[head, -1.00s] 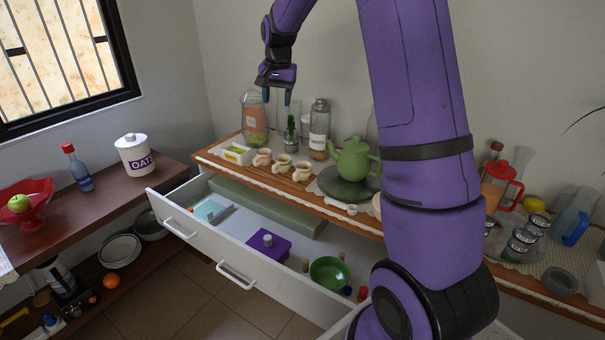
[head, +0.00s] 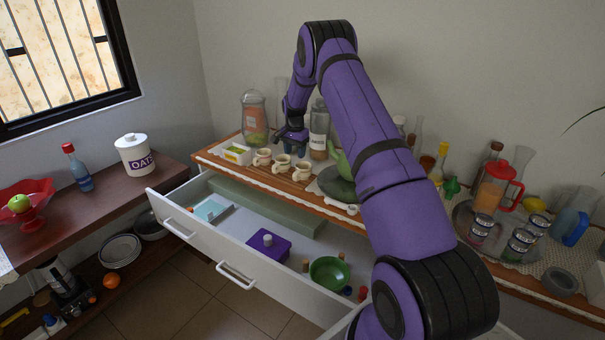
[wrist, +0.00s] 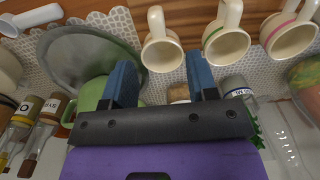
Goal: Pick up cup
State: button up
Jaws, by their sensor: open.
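Three small cream cups stand in a row on the wooden counter: a left cup (head: 263,157), a middle cup (head: 282,163) and a right cup (head: 302,170). In the wrist view the cups line the top: one with a plain or yellowish rim (wrist: 162,52), one with a green band (wrist: 226,42) and one with a pink band (wrist: 290,34). Their handles point up in that view. My gripper (head: 292,147) is open and empty, just behind and above the cups. Its blue fingers (wrist: 160,82) are apart, with the plain-rimmed cup beyond the gap between them.
A green teapot (head: 338,163) on a round grey tray (wrist: 62,50) stands close beside my gripper, partly hidden by my arm. Glass jars (head: 319,130) stand behind the cups. An open drawer (head: 205,240) juts out below, holding a purple box (head: 268,245) and green bowl (head: 329,272).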

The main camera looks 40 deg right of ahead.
aim_at(297, 173)
jog(key=shift+d+f, duration=0.25)
jog(key=shift+f, duration=0.9)
notch_tip(297, 173, down, 10)
jog(key=shift+s+a, duration=0.1)
jog(key=shift+s, duration=0.05)
grip_shut()
jog(key=shift+r, duration=0.1)
jog(key=shift+r, duration=0.45)
jog(key=r, duration=0.2)
jog(key=shift+s+a+r, duration=0.15)
jog(key=shift+s+r, duration=0.2)
jog(key=s+a, duration=0.2)
jog(key=s, duration=0.5)
jog(key=s+a+r, duration=0.1)
jog(key=s+a, duration=0.2)
jog(key=s, duration=0.4)
jog(key=shift+a+r, duration=0.15)
jog(key=shift+a, duration=0.1)
jog(key=shift+s, duration=0.1)
